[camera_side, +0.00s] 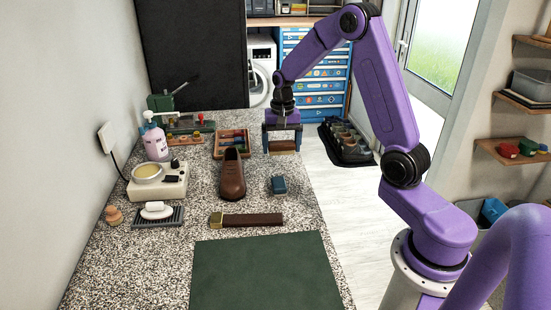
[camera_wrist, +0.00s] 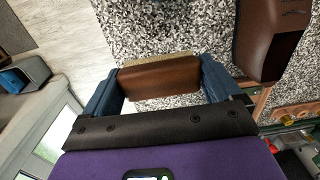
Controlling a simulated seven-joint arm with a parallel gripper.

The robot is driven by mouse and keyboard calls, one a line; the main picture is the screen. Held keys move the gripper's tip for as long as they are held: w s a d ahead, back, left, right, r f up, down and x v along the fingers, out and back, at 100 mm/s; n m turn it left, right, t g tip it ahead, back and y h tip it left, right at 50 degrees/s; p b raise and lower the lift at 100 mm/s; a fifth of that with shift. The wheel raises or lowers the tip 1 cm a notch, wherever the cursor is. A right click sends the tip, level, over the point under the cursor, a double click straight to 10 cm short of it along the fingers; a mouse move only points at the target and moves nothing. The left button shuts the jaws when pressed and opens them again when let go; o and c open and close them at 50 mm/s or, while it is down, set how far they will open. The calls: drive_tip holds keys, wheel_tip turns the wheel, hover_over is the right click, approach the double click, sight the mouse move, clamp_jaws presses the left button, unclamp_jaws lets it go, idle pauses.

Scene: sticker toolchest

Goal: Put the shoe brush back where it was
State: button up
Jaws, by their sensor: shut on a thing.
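The shoe brush (camera_wrist: 158,79) has a brown wooden back and a strip of pale bristles along its far side in the wrist view. My gripper (camera_wrist: 160,86) is shut on it, with one dark blue finger at each end. In the side view, my gripper (camera_side: 282,136) points down near the far right edge of the speckled counter, with the brush (camera_side: 283,147) between its fingers. I cannot tell whether the brush touches the counter. A brown shoe (camera_side: 232,176) stands to the left of the brush; it also shows at the upper right of the wrist view (camera_wrist: 262,52).
A tray of small colored items (camera_side: 231,139) lies left of my gripper. A small blue block (camera_side: 278,185), a brown strap (camera_side: 250,220) and a dark green mat (camera_side: 265,275) lie nearer the camera.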

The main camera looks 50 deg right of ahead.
sight(275, 167)
drive_tip(key=w+f, duration=0.2)
drive_tip(key=f, duration=0.1)
drive_tip(key=shift+w+d+f, duration=0.15)
drive_tip(key=shift+w+d, duration=0.25)
drive_tip(key=shift+w+f, duration=0.1)
drive_tip(key=shift+f, duration=1.55)
drive_tip(key=shift+f, duration=0.1)
drive_tip(key=o, duration=0.8)
drive_tip(key=shift+f, duration=0.1)
